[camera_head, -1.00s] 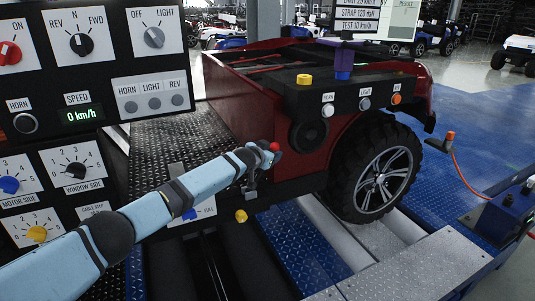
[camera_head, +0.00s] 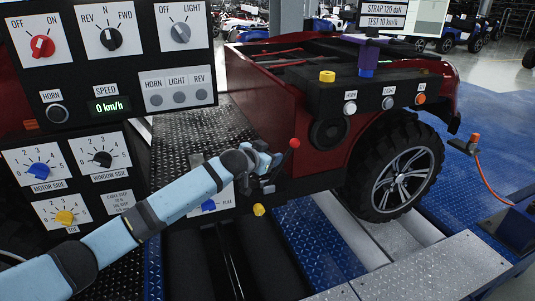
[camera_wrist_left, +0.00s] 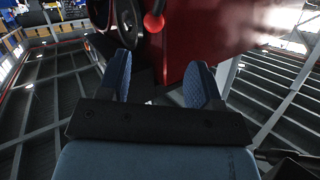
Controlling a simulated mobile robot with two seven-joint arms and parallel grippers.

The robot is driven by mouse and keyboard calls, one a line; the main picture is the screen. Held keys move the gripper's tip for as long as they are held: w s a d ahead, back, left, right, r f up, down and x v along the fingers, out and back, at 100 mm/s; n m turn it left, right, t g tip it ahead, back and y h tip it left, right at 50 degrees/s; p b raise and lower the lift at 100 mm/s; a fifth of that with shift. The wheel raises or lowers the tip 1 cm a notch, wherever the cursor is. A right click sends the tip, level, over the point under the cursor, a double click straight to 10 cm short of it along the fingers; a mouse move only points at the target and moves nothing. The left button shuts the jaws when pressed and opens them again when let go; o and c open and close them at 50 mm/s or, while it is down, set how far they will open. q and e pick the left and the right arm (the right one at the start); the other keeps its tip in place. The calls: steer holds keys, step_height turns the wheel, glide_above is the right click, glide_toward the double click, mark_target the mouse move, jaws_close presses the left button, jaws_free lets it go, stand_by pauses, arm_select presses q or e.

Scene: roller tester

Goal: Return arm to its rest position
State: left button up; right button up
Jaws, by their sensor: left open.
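My left arm reaches in from the lower left of the head view. Its gripper (camera_head: 274,172) is beside a lever with a red ball knob (camera_head: 294,143), in front of the red vehicle's side. The ball is just beyond the gripper's upper right. In the left wrist view, the two blue fingers of the left gripper (camera_wrist_left: 160,80) stand apart with nothing between them. The red ball (camera_wrist_left: 153,22) is ahead of the fingertips there, above the gap. My right gripper is in neither view.
The control panel (camera_head: 178,72) with knobs and a speed display reading 0 km/h stands at left, close to my arm. The red vehicle (camera_head: 265,100) stands on the tester, its wheel (camera_head: 405,180) at right. A yellow knob (camera_head: 258,210) is just below the gripper.

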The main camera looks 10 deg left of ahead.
arm_select(q)
steer(key=shift+s, duration=0.1)
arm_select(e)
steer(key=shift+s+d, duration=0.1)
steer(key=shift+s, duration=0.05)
arm_select(q)
steer(key=s+d+f+g, duration=0.1)
steer(key=s+d+f, duration=0.4)
steer(key=s+f, duration=0.6)
steer(key=s+f+n+g, duration=0.1)
steer(key=s+f, duration=0.6)
steer(key=s, duration=0.4)
steer(key=s+f+n, duration=0.2)
steer(key=s+f, duration=0.5)
steer(key=s, duration=0.3)
steer(key=s+a+f+n+g+y, duration=0.1)
steer(key=s+a+f, duration=0.15)
steer(key=s, duration=0.55)
steer(key=s+a+f+y, duration=0.1)
steer(key=s+a, duration=0.2)
steer(key=s, duration=0.4)
step_height(320, 180, up, 14)
steer(key=a+p, duration=0.1)
steer(key=p, duration=1.5)
steer(key=shift+s, duration=0.35)
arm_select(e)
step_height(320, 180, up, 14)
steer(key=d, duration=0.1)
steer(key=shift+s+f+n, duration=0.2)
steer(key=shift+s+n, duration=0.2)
